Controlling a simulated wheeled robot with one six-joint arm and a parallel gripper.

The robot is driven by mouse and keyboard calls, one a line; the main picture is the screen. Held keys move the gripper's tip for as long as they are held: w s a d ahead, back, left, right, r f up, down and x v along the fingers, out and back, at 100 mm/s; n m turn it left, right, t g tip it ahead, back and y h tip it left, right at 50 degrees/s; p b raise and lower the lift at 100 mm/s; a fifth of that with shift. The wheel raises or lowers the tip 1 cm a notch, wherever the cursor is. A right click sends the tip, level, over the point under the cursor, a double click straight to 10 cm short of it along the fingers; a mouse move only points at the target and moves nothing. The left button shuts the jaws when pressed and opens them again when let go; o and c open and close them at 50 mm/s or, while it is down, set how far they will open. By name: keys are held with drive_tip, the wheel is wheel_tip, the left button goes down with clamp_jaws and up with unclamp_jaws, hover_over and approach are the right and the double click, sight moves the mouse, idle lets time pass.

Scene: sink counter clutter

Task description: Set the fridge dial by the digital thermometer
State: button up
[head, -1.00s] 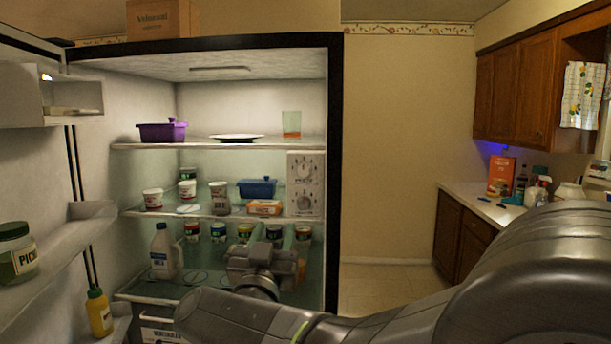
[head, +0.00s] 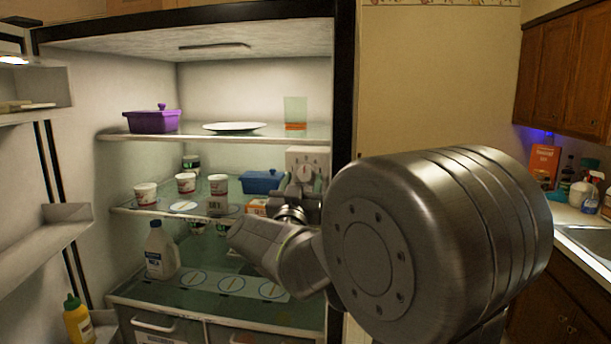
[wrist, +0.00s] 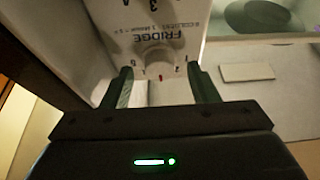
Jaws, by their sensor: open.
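The white control panel (head: 310,160) stands on the right inside the fridge, with an upper dial (head: 304,173) in the head view. Its lower part is hidden behind my arm. In the wrist view, the panel face (wrist: 160,20) shows upside down with the word FRIDGE, numbers and a small red mark. My gripper (wrist: 159,72) is open, its two dark fingers on either side of pale parts below that word. I cannot tell whether they touch the fridge dial or where it points. I cannot make out a digital thermometer or a reading.
A blue container (head: 262,182) and an orange box (head: 257,207) are close to my gripper on the middle shelf. Several white tubs stand further left. A plate (head: 234,127) and purple container (head: 152,120) are above; a milk jug (head: 161,250) is below.

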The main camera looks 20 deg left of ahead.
drive_tip(key=shift+w+a+r, duration=0.1)
drive_tip(key=shift+w+r, duration=0.05)
drive_tip(key=shift+w, duration=0.2)
drive_tip(key=shift+c, duration=0.2)
drive_tip(key=c, duration=0.9)
drive_tip(key=shift+c, duration=0.2)
